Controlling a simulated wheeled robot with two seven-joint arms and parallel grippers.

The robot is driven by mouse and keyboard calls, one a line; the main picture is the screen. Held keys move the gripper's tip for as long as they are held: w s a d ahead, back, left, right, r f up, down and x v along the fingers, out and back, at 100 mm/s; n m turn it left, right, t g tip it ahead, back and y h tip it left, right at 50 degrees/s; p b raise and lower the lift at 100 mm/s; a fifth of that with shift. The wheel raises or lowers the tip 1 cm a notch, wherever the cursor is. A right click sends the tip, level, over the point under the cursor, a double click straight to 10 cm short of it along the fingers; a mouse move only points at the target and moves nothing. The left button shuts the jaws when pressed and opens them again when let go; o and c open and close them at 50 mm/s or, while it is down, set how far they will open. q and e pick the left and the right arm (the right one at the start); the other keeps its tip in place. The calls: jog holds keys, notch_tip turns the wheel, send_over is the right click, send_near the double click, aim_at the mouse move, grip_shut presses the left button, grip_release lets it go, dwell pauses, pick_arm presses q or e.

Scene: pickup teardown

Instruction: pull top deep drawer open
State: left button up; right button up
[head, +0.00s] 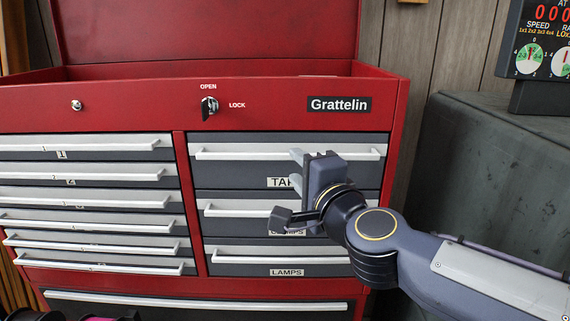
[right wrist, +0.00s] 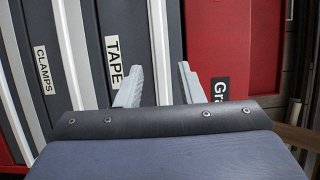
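The top deep drawer (head: 230,173) is the grey one labelled TAPE in the right column of the red tool chest, and it looks shut. Its long pale handle (head: 240,154) runs across its upper part. My right gripper (head: 297,167) is in front of this drawer and hides part of the label and handle. In the right wrist view its two fingers (right wrist: 160,88) are apart, and the handle (right wrist: 158,45) passes between them. I cannot tell whether either finger touches it. I do not make out my left gripper.
Below are the CLAMPS drawer (head: 222,228) and the LAMPS drawer (head: 235,271), both shut. Several shallow drawers (head: 80,174) fill the left column. A key (head: 209,105) sticks out of the lock above. A dark grey cabinet (head: 490,175) stands close on the right.

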aim_at(289, 157)
jog(key=x, duration=0.6)
jog(key=shift+w+d, duration=0.1)
jog(key=shift+w, duration=0.15)
grip_shut()
